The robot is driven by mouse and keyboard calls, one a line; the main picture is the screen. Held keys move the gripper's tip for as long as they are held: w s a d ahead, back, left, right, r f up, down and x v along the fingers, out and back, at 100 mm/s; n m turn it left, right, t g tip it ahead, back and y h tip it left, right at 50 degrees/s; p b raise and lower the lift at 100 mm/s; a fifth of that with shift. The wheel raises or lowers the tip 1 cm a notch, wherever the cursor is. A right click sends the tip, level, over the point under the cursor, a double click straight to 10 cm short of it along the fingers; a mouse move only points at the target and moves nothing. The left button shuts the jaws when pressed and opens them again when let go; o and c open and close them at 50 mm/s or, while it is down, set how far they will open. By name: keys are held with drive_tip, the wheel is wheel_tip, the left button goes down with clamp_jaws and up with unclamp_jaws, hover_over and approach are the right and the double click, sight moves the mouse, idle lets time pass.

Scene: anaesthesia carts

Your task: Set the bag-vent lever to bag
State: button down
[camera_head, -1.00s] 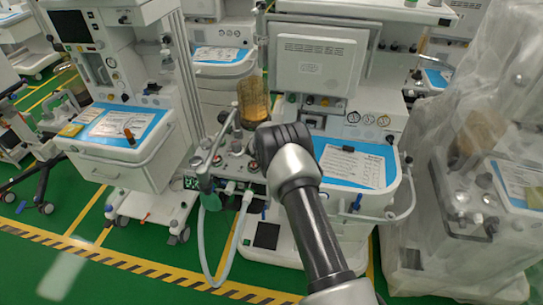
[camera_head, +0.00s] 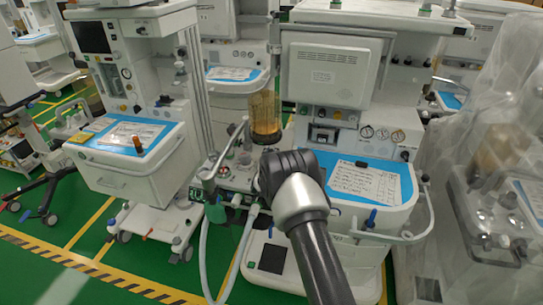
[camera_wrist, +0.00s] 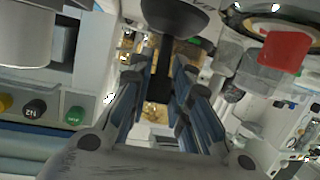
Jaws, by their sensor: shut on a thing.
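My gripper's fingers (camera_wrist: 158,85) show in the wrist view, blue-padded and reaching away from the camera. A dark upright bar (camera_wrist: 160,82) lies between them, and it looks like the bag-vent lever; its markings and setting cannot be read. The gripper is shut on it. In the head view my dark wrist covers the gripper and the lever, in front of the absorber block (camera_head: 238,178) at the left side of the middle cart. The amber bellows canister (camera_head: 265,118) stands just behind this block.
The middle cart's blue worktop (camera_head: 402,185) with a paper sheet lies right of my arm. A pale hose (camera_head: 206,250) hangs below the block. Another cart's drawer (camera_head: 140,178) stands at left, and a plastic-draped machine (camera_head: 450,220) at right. A red part (camera_wrist: 284,50) is close at upper right in the wrist view.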

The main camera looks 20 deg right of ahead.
drive_tip(key=shift+w+d+r, duration=0.1)
drive_tip(key=shift+r, duration=0.2)
drive_tip(key=c, duration=1.9)
unclamp_jaws()
drive_tip(key=o, duration=0.5)
drive_tip(key=shift+f, duration=0.25)
drive_tip(key=shift+c, duration=0.2)
drive_tip(key=v, duration=1.2)
